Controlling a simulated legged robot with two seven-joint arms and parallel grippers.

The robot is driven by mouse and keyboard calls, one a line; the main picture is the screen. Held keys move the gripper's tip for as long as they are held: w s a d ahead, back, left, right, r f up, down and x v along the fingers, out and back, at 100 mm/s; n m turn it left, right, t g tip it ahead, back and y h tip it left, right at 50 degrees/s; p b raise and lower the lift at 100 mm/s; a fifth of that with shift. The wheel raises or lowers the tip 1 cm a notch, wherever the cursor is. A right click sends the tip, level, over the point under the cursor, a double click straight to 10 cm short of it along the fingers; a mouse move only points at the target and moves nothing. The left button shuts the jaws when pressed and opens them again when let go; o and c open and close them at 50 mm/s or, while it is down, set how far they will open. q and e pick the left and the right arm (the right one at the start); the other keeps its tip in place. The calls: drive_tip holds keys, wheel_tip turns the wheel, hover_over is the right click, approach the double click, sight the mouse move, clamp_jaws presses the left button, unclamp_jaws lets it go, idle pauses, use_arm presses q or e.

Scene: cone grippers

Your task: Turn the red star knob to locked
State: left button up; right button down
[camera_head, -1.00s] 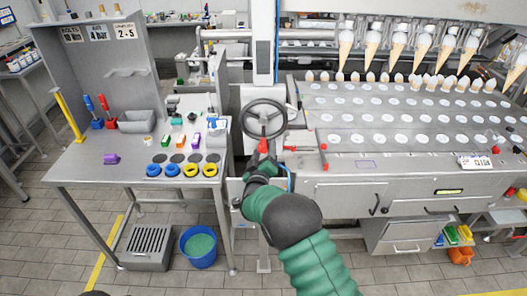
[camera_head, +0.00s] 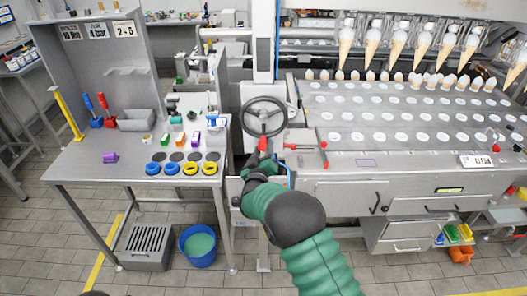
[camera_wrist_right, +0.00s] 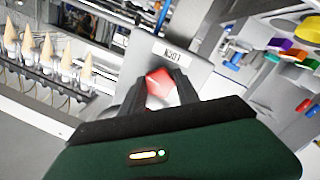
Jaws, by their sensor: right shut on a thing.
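The red star knob (camera_wrist_right: 158,84) sits between the two dark fingers of my right gripper (camera_wrist_right: 155,90) in the right wrist view, and the fingers are closed on it. In the head view, the knob (camera_head: 263,143) shows as a small red patch at the tip of my right gripper (camera_head: 262,153), just below a dark handwheel. The fingers hide part of the knob, so I cannot tell which way it points. A white label (camera_wrist_right: 173,52) with dark letters is on the grey panel just beyond the knob; I cannot read it surely. My left gripper is not in view.
The dark handwheel (camera_head: 264,117) is close above my right gripper. A red-ended lever (camera_head: 322,146) is to its right on the cone machine. A steel table (camera_head: 120,171) with colored parts stands to the left. A blue bucket (camera_head: 198,246) is on the floor.

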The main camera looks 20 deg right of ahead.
drive_tip(key=shift+d+r+m+y+b, duration=0.1)
drive_tip(key=shift+m+y+b, duration=0.5)
drive_tip(key=shift+m+b, duration=2.85)
drive_tip(key=shift+r+m+y+b, duration=0.1)
drive_tip(key=shift+m+y+b, duration=0.5)
drive_tip(key=shift+m+b, duration=2.85)
drive_tip(key=shift+m+p, duration=0.6)
drive_tip(key=c, duration=1.3)
unclamp_jaws()
drive_tip(key=o, duration=0.4)
drive_tip(key=shift+s, duration=0.1)
